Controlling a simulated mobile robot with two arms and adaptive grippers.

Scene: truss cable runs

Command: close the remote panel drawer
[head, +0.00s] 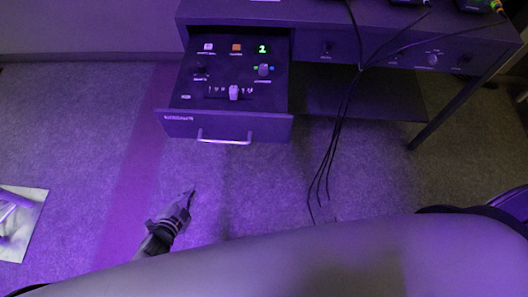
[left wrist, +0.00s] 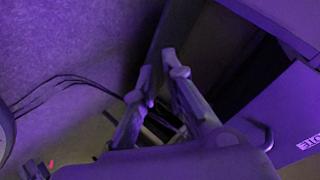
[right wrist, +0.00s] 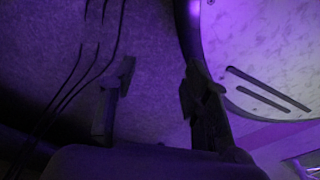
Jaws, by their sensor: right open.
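The remote panel drawer (head: 225,125) is pulled out from under the desk in the head view. Its top carries buttons, knobs, a slider and a green lit display (head: 262,49). A silver bar handle (head: 224,140) is on its front. My left gripper (head: 191,190) is below and left of the handle, apart from it. The labelled drawer front (left wrist: 288,118) also shows at the right of the left wrist view. My left fingers (left wrist: 159,62) are close together with a narrow gap and nothing seen between them. My right gripper (right wrist: 158,68) is open and empty.
The desk (head: 320,12) has a front panel with knobs right of the drawer. Black cables (head: 335,135) hang from it to the carpet, right of the drawer. A pale board (head: 20,225) lies at far left. A round pale surface (right wrist: 265,50) shows in the right wrist view.

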